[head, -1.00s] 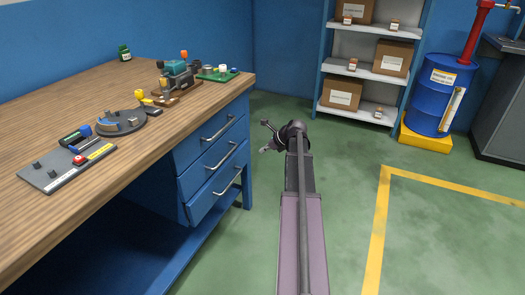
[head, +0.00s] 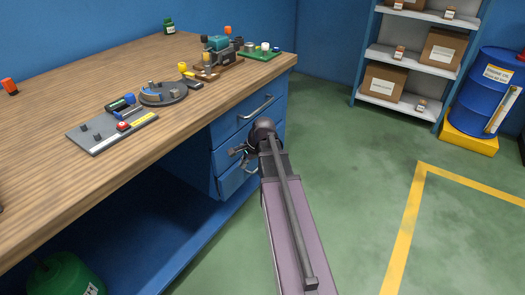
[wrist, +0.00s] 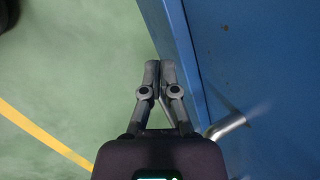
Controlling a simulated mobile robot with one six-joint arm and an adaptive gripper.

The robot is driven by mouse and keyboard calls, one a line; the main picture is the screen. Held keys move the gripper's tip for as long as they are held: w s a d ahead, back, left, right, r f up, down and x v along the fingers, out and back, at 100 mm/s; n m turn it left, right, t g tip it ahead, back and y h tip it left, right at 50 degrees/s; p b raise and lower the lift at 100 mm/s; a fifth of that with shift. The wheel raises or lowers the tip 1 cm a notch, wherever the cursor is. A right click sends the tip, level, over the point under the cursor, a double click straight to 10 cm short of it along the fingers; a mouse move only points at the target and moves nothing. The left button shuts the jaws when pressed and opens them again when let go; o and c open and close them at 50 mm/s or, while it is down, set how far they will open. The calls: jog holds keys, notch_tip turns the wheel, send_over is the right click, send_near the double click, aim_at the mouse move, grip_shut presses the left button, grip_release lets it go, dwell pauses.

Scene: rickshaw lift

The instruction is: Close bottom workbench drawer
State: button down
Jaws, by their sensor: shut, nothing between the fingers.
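The blue workbench drawer unit stands under the right end of the wooden-topped bench. Its bottom drawer (head: 229,184) seems to stand out a little from the drawers above, with my arm partly hiding its front and handle. My gripper (head: 235,151) is in front of the lower drawers in the head view. In the wrist view my gripper (wrist: 159,68) is shut and empty, its fingertips close beside a blue panel (wrist: 260,60). A metal handle (wrist: 228,126) sticks out of that panel to the right of the fingers. I cannot tell whether the fingertips touch the panel.
The bench top (head: 60,185) holds a grey switch panel (head: 112,132), a round fixture (head: 163,94) and a green machine (head: 220,50). A shelf with boxes (head: 385,78) and a blue barrel (head: 484,92) stand at the back right. The green floor to the right is open.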

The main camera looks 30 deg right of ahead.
aim_at(221, 187)
jog(key=s+a+f+n+g+h, duration=0.1)
jog(key=s+a+n, duration=0.4)
jog(key=a+n, duration=0.3)
jog(key=s+a+n+g+h, duration=0.2)
jog(key=s+a+n, duration=0.4)
jog(key=a, duration=0.6)
jog(key=shift+f+n, duration=0.35)
jog(key=shift+n, duration=0.95)
jog(key=shift+w+a, duration=0.1)
